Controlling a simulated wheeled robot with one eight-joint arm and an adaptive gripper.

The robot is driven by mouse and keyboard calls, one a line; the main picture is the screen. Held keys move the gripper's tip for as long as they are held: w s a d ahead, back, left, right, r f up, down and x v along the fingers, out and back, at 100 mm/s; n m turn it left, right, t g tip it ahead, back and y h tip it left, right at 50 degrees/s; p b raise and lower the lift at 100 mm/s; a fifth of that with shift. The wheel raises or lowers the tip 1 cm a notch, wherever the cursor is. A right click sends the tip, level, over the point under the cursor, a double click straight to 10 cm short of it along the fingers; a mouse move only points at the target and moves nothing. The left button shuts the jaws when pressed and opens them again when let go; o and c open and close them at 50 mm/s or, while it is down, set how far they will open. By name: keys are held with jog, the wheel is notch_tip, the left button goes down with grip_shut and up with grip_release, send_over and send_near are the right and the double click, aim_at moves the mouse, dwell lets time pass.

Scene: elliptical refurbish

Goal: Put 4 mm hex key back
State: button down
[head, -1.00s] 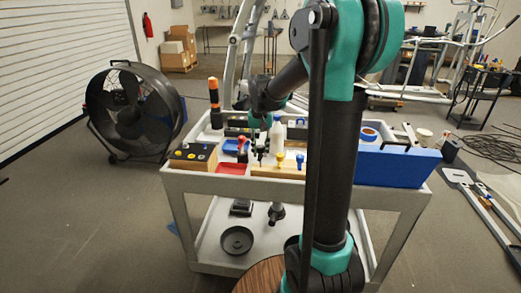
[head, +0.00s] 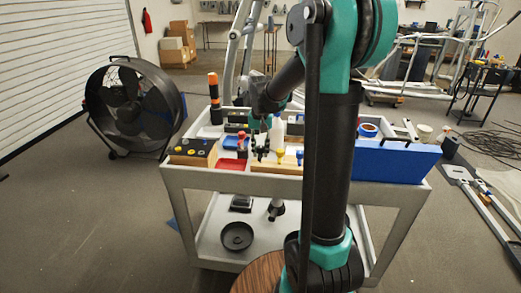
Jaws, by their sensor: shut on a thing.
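My gripper (head: 261,153) is small and dark in the head view, pointing down over the front middle of the cart top. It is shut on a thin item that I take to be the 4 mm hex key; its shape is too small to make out. Just right of the gripper is a pale wooden block (head: 270,166) with a yellow-topped tool (head: 280,155) and a blue-topped tool (head: 300,157) standing in it. Whether the held item touches the block cannot be told. A red-handled tool (head: 242,141) stands just left of the gripper.
A large fan (head: 130,105) stands left. My arm hides part of the cart.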

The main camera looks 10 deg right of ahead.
jog(key=shift+f, duration=0.4)
jog(key=c, duration=1.2)
grip_release()
notch_tip(320, 180, up, 12)
jog(key=shift+r, duration=0.1)
jog(key=shift+s, duration=0.1)
